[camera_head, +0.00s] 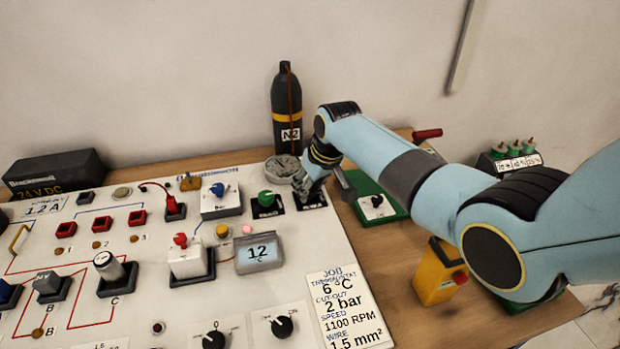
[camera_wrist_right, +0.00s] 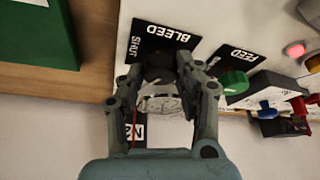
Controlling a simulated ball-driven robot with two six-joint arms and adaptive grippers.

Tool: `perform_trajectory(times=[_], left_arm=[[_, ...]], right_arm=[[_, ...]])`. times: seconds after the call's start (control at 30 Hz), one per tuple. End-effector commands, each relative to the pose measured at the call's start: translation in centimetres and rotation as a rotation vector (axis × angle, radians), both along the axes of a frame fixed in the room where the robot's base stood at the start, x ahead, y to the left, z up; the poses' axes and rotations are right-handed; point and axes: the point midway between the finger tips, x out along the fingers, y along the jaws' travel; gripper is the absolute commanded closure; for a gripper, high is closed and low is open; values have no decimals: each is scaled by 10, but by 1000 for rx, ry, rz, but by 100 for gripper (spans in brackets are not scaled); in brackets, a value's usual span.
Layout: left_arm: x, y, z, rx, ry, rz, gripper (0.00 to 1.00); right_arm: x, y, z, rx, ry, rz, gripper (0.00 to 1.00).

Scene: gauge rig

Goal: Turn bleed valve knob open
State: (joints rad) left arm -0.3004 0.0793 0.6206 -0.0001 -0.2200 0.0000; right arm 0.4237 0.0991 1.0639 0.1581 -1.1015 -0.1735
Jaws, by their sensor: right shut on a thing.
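The bleed valve knob (camera_wrist_right: 160,68) is dark and sits at the black plate (camera_wrist_right: 153,38) marked BLEED and SHUT in the right wrist view. My right gripper (camera_wrist_right: 163,76) is shut on this knob, a finger on each side. In the head view my right gripper (camera_head: 305,190) reaches down to the back right of the white panel and hides the knob. A round gauge behind it (camera_head: 283,168) is partly covered. My left gripper is not in view.
The green feed knob (camera_head: 266,198) is close on the left of my right gripper. A black N2 cylinder (camera_head: 286,110) stands behind. A green box with a black knob (camera_head: 376,207) is to the right. A job card (camera_head: 348,308) lies at the panel's front right.

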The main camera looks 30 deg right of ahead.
Motion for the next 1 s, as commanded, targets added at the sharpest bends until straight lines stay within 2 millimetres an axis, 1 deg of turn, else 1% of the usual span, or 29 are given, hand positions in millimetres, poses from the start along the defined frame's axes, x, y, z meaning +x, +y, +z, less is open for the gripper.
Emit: perform_trajectory(times=[0.03,0.2,0.5,0.7,1.0], left_arm=[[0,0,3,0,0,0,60],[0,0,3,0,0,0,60],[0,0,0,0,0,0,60],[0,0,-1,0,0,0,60],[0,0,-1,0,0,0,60]], right_arm=[[1,-1,2,-1,-2,39,98],[2,-2,2,-2,-3,181,98],[2,-2,1,-2,-4,361,98],[2,-2,1,-2,-4,419,98],[2,-2,1,-3,-4,441,98]])
